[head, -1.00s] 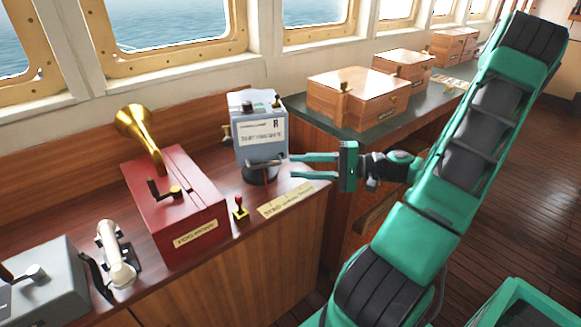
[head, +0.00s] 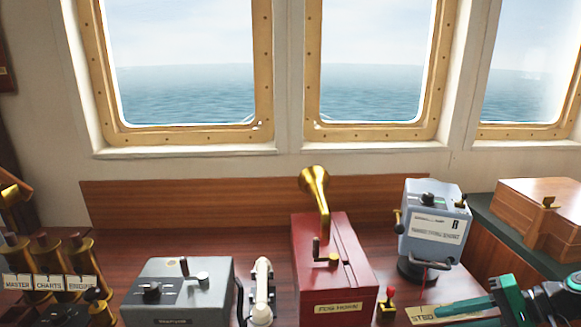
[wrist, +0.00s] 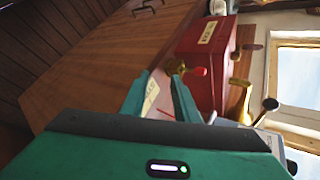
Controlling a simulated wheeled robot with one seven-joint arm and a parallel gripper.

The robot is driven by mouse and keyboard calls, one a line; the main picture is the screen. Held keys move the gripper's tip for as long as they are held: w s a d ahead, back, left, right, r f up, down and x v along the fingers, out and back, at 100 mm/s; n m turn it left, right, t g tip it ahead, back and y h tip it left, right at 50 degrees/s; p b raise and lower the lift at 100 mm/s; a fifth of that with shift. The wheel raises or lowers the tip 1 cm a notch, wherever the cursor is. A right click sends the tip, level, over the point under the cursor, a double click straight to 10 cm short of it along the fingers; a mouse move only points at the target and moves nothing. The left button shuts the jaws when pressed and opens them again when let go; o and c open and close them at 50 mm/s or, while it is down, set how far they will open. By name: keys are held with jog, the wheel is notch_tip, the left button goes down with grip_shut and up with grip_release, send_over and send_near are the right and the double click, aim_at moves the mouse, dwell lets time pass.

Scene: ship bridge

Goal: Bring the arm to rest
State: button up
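My gripper (head: 440,310) shows at the lower right of the head view, its green fingers pointing left over the front edge of the console. In the wrist view my gripper (wrist: 160,80) has its two fingers apart with nothing held between them. Part of my arm is cut off at the right edge of the head view.
A red fog horn box (head: 330,270) with a brass horn stands left of my gripper. A grey-blue device (head: 432,235) stands just behind it. A wooden box (head: 540,215) is at right. A telephone handset (head: 262,290) and grey lever box (head: 178,290) are further left.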

jog(key=s+d+r+g+h, duration=0.2)
jog(key=s+r+h, duration=0.3)
jog(key=s, duration=0.3)
jog(key=s+d+r+n+g+h, duration=0.1)
jog(key=s+r+h, duration=0.3)
jog(key=s, duration=0.4)
jog(key=shift+d+r+g+h, duration=0.4)
jog(key=shift+d+r+g, duration=0.05)
jog(key=shift+d+g, duration=0.25)
jog(key=shift+w+f, duration=0.25)
jog(key=shift+w, duration=0.25)
dwell(0.5)
